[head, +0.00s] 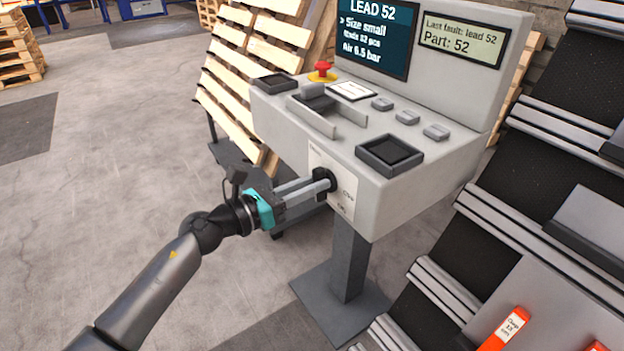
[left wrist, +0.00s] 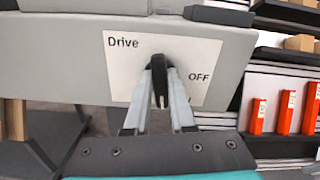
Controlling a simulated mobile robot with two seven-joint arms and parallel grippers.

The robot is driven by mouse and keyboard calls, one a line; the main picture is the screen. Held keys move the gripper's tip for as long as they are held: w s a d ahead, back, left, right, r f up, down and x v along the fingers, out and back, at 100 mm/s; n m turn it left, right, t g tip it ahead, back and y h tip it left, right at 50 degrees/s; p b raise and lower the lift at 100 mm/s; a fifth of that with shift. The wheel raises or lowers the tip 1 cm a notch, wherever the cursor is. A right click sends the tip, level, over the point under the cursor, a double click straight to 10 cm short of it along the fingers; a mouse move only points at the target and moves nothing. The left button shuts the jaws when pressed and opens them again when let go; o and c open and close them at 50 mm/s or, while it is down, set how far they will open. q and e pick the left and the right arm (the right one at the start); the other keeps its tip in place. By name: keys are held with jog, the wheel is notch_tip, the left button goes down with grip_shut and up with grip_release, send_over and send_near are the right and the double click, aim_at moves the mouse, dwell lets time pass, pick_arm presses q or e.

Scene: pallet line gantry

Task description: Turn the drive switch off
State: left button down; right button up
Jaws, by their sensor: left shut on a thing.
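The drive switch is a black knob (head: 333,180) on the front face of the grey console (head: 300,122). It also shows in the left wrist view (left wrist: 159,78), roughly upright between the fingertips. Its white label plate (left wrist: 124,72) reads "Drive" at the upper left and "OFF" to the right of the knob. My left gripper (head: 326,184) reaches in from the left and is shut on the knob. The fingers hide part of the knob, and any other marking behind them is hidden. My right gripper is not in view.
A dark rack with orange boxes (head: 503,328) stands at the right.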

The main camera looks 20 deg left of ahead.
pick_arm(q)
jog(key=n+p, duration=0.2)
jog(key=n, duration=0.1)
jog(key=n+p, duration=0.3)
jog(key=n, duration=0.1)
jog(key=shift+w+a, duration=0.15)
jog(key=shift+a, duration=0.05)
jog(key=shift+f+n+p, duration=0.2)
jog(key=shift+n+p, duration=1)
jog(key=shift+n, duration=1.1)
jog(key=shift+f+n+p, duration=0.15)
jog(key=shift+n+p, duration=1.05)
jog(key=shift+n, duration=1.1)
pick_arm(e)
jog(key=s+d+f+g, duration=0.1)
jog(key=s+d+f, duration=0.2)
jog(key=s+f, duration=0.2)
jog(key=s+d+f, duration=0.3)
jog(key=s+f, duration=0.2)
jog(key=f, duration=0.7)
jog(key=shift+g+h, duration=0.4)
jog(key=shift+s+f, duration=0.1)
pick_arm(q)
jog(key=c, duration=0.8)
grip_release()
jog(key=shift+o, duration=0.2)
jog(key=shift+a, duration=0.1)
